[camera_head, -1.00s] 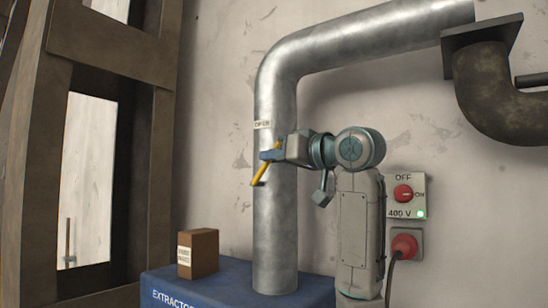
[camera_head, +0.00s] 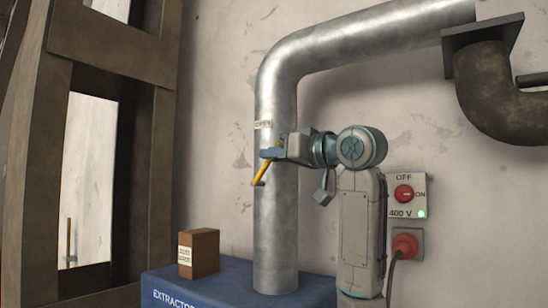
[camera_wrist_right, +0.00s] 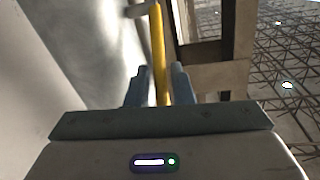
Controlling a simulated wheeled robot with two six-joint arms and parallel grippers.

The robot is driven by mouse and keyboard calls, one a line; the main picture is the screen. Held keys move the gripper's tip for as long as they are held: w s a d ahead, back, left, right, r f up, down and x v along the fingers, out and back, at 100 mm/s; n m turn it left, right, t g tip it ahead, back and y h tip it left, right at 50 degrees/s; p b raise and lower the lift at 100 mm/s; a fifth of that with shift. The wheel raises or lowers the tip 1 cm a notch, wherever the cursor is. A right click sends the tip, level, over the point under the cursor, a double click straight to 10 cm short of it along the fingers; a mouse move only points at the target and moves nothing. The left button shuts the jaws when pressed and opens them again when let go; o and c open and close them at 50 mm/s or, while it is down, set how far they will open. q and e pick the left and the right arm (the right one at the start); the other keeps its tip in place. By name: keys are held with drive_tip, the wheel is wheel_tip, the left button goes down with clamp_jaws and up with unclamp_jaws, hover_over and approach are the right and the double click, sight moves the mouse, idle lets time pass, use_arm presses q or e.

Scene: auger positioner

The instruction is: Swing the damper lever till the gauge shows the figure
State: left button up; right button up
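My right gripper (camera_head: 272,154) is at the lever's upper part, in front of the pipe. In the right wrist view the yellow lever (camera_wrist_right: 159,62) runs between the two fingers (camera_wrist_right: 160,85), which sit close on both sides and look shut on it. The lever's pivot is partly hidden by the gripper. No gauge face can be made out. My left gripper is not in view.
A brown box (camera_head: 199,254) with a label stands on the blue extractor housing (camera_head: 235,283), left of the pipe. A switch box (camera_head: 406,196) and a red plug (camera_head: 405,246) are on the wall right of my arm. A dark frame (camera_head: 60,150) stands at the left.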

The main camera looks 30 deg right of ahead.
drive_tip(key=shift+s+d, duration=0.15)
drive_tip(key=shift+d, duration=0.05)
drive_tip(key=b+v, duration=0.5)
drive_tip(key=v, duration=0.5)
drive_tip(key=shift+s+b, duration=0.35)
